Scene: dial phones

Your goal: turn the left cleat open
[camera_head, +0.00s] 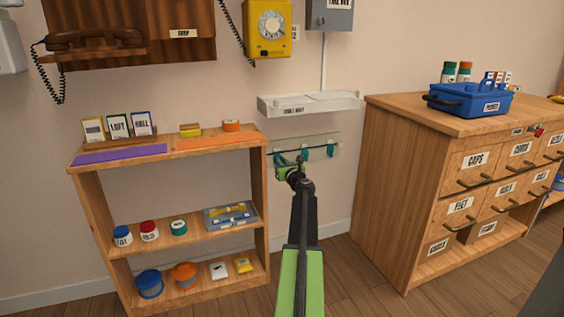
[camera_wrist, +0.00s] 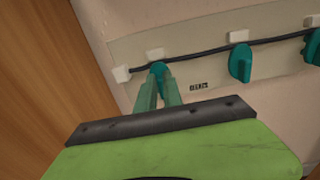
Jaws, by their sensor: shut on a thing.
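A pale cleat board (camera_head: 320,146) is on the wall below the white shelf. It carries several teal cleats with a dark cord running along it. The left cleat (camera_wrist: 157,68) is at the left end of the board in the wrist view, partly hidden by my fingers. My gripper (camera_wrist: 158,88) is shut on it from below. In the head view my gripper (camera_head: 289,166) covers most of the left cleat. The middle cleat (camera_wrist: 240,63) hangs down from the cord, free of my gripper. The right cleat (camera_wrist: 313,47) is cut by the frame edge.
A wooden shelf unit (camera_head: 262,215) with jars stands close on the left. A drawer cabinet (camera_head: 395,180) stands on the right. The white wall shelf (camera_head: 310,104) is just above the board. The floor between the two units is open.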

